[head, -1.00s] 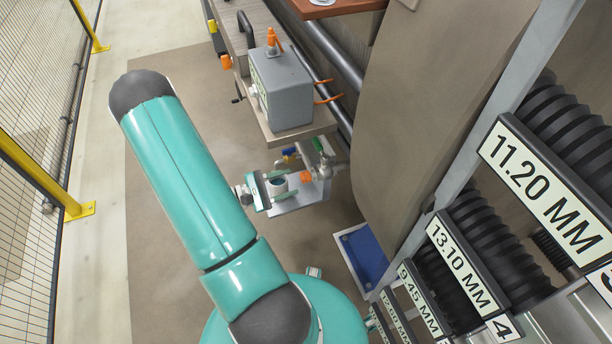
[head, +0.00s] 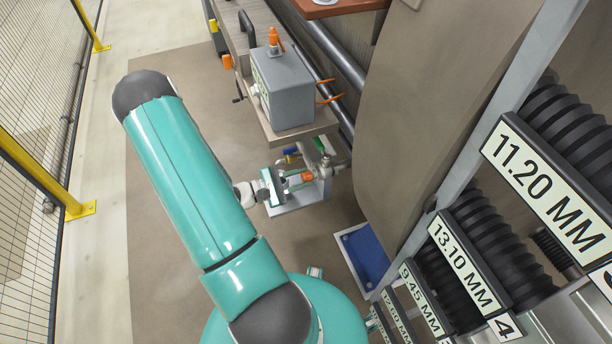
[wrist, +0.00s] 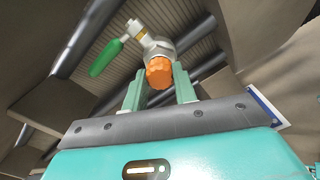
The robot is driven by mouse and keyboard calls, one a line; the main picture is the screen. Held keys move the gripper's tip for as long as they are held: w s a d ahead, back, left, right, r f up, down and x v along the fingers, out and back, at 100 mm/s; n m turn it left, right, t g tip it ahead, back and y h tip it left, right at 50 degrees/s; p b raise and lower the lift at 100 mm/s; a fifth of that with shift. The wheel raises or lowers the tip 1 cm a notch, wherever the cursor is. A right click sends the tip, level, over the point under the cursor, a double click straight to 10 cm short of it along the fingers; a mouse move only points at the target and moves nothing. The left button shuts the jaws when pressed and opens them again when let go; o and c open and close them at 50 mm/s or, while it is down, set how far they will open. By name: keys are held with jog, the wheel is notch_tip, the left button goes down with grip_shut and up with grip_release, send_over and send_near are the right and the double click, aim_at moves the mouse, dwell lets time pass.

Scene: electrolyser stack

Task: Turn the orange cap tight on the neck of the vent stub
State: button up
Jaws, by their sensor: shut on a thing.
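The orange cap (head: 307,176) is at the end of the metal vent stub beside the shelf under the grey box. In the wrist view the ribbed orange cap (wrist: 159,72) sits between my two teal fingers, in front of the grey metal neck of the vent stub (wrist: 160,48). My gripper (head: 301,181) is shut on the cap, with a finger on each side of it. The wrist view also shows my gripper (wrist: 159,86) from behind. The cap looks in line with the neck; its seating and thread are hidden.
A green valve handle (wrist: 105,58) sticks out left of the stub in the wrist view. A grey box (head: 282,88) stands on a shelf above. A blue tray (head: 365,254) lies on the floor to the right, below a large tan panel (head: 440,80).

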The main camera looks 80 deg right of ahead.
jog(key=shift+m, duration=1.7)
jog(key=m, duration=0.3)
jog(key=shift+m, duration=0.3)
jog(key=shift+m, duration=0.8)
jog(key=o, duration=1.1)
